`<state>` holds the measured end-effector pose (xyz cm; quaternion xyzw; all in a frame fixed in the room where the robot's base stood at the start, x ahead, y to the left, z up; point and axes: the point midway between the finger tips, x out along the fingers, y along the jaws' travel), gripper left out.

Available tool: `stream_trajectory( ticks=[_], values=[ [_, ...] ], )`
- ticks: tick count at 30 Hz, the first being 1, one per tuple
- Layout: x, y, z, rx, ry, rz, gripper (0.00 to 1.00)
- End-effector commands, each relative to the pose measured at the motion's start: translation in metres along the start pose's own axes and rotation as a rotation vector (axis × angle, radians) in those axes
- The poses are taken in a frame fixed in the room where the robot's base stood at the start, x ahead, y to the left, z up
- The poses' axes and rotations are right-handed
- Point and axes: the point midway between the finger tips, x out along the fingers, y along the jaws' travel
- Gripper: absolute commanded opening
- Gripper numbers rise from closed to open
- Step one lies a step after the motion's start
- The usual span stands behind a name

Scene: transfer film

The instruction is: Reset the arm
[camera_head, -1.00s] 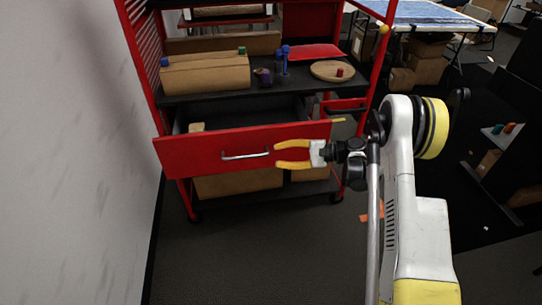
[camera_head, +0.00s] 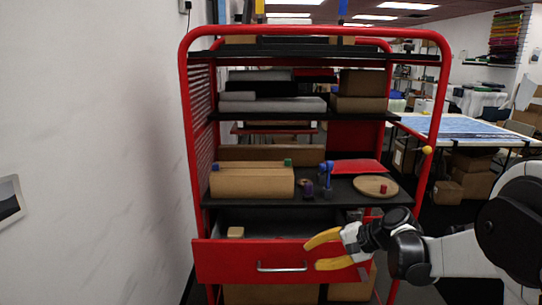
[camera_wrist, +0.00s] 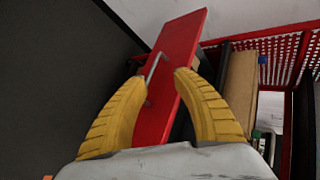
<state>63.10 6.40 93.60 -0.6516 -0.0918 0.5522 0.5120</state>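My gripper (camera_head: 313,254) is open and empty. Its two yellow fingers point left, in front of the right part of the red drawer front (camera_head: 225,262). In the wrist view the fingers (camera_wrist: 157,78) are spread apart, with the red drawer front (camera_wrist: 178,50) and its metal handle (camera_wrist: 153,68) showing between and beyond them. The fingers are not closed around the handle (camera_head: 282,267); I cannot tell whether they touch the drawer. The drawer stands open, with a small tan block (camera_head: 236,232) inside. My arm reaches in from the right edge.
The drawer belongs to a red shelf rack (camera_head: 437,110). Its middle shelf holds a cardboard box (camera_head: 252,182), a blue figure (camera_head: 327,174) and a round wooden board (camera_head: 375,187). A white wall (camera_head: 90,130) is close at left. A table (camera_head: 470,128) stands behind at right.

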Motion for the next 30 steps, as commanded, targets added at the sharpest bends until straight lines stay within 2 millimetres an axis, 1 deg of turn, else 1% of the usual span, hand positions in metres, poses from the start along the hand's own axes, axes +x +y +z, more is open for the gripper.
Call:
stream_trajectory(
  ticks=[1, 4, 8, 12, 14, 18, 21, 24, 27, 30],
  values=[
    [-0.013, -0.004, 0.018, -0.043, 0.028, 0.042, 0.34],
    [-0.038, -0.003, 0.047, -0.139, 0.091, 0.13, 0.34],
    [-0.071, 0.008, 0.085, -0.273, 0.167, 0.243, 0.34],
    [-0.105, 0.029, 0.123, -0.428, 0.242, 0.364, 0.34],
    [-0.119, 0.041, 0.138, -0.499, 0.272, 0.416, 0.34],
    [-0.147, 0.071, 0.166, -0.661, 0.336, 0.528, 0.34],
    [-0.161, 0.089, 0.179, -0.758, 0.371, 0.592, 0.34],
    [-0.17, 0.102, 0.187, -0.827, 0.393, 0.637, 0.34],
    [-0.174, 0.109, 0.19, -0.865, 0.405, 0.662, 0.34],
    [-0.176, 0.111, 0.191, -0.879, 0.41, 0.671, 0.34]
  ],
)
